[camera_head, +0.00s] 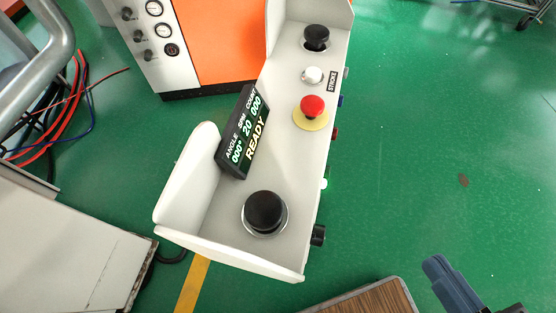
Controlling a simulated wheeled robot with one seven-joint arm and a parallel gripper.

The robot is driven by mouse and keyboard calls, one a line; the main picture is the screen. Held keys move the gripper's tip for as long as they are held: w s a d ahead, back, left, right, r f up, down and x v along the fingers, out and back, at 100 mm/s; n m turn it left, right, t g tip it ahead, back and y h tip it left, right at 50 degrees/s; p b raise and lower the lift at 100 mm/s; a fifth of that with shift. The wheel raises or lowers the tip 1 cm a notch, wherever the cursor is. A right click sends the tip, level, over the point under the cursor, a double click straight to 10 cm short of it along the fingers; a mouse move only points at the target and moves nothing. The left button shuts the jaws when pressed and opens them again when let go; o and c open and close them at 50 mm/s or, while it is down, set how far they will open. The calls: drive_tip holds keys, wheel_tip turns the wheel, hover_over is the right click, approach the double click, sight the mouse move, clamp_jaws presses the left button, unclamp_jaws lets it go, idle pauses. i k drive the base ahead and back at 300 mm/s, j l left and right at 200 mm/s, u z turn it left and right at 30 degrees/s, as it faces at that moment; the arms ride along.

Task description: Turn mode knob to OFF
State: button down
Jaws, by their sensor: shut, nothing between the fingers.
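A pale grey control console (215,245) runs diagonally through the middle of the head view. A small black knob (318,235) sticks out from its right side near the lower end; it looks like the mode knob. Its markings and pointer face away from the camera, so its setting cannot be read. My gripper (436,268), dark blue-grey, shows partly at the bottom right. It is shut and empty, well to the right of and below the knob, apart from the console. The rest of it is cut off by the frame edge.
The console top has large black buttons (265,211), a red button (312,107), a white button (313,75) and a display (245,132) reading READY. A wooden-topped surface (365,300) lies between gripper and console. Green floor (440,150) is open at right.

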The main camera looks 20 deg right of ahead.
sight(318, 235)
drive_tip(key=l+u, duration=0.45)
drive_tip(key=k+l+u, duration=0.2)
drive_tip(key=l+u, duration=0.25)
drive_tip(key=k+l+u, duration=0.4)
drive_tip(key=k+l, duration=0.25)
drive_tip(key=k, duration=0.1)
